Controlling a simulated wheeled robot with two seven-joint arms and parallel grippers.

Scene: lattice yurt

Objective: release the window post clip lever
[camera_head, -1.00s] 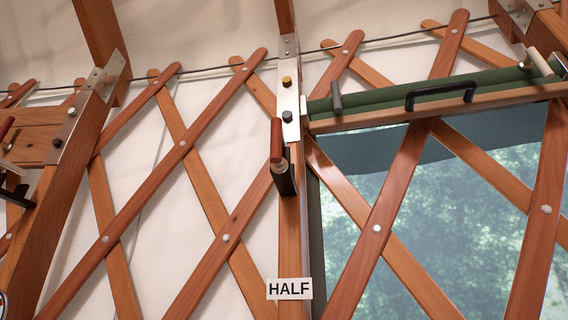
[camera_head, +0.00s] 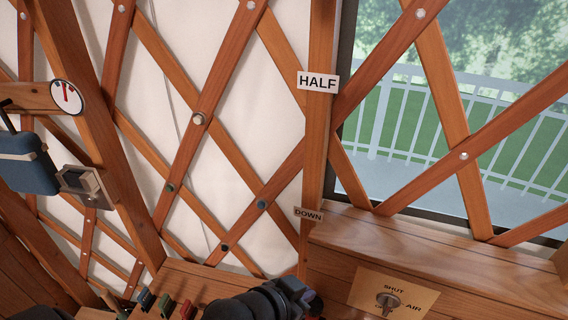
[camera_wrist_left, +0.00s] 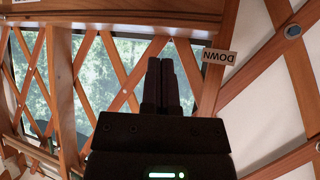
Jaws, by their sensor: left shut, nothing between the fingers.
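The window post (camera_head: 318,140) stands upright beside the window and carries a HALF label (camera_head: 317,81) and, lower down, a DOWN label (camera_head: 309,214). The clip lever is in neither current view; the post's upper part is cut off by the top of the head view. My left gripper (camera_head: 312,300) is low at the bottom edge of the head view, below the DOWN label. In the left wrist view my left gripper (camera_wrist_left: 162,65) has its fingers together and empty, with the DOWN label upside down beside them. My right gripper is not in view.
A wooden ledge (camera_head: 420,240) runs under the window. Below it is a plate (camera_head: 392,297) with a knob marked SHUT and AIR. Crossed lattice slats (camera_head: 210,115) cover the wall. A blue case (camera_head: 27,162) hangs at the left. Several coloured tabs stand on wood at the bottom.

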